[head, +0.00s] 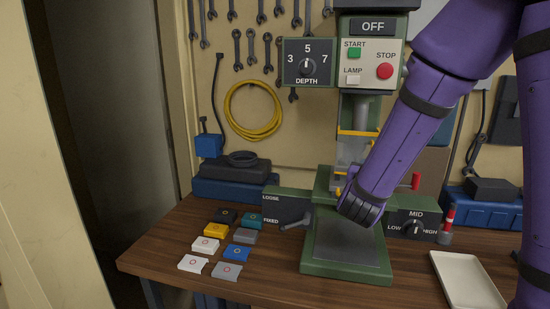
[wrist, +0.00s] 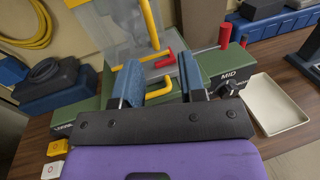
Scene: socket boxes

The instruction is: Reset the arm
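My gripper shows in the wrist view (wrist: 158,78) with its two blue-padded fingers spread apart. No object is clearly held between them, though a yellow bent bar (wrist: 160,85) shows in the gap. In the head view my purple arm (head: 405,125) reaches down from the upper right, and its end covers part of the green drill press (head: 345,268). The fingers are mostly hidden there. The press's clear guard (wrist: 125,38) and a red lever (wrist: 225,34) are just beyond the fingers. Whether the fingers touch the press I cannot tell.
The control head (head: 372,25) reads OFF; the depth dial (head: 307,63) is beside it. Several small coloured boxes (head: 236,253) lie on the wooden bench (head: 180,240) at left. An empty white tray (head: 466,282) lies at right. The press's front plate looks bare.

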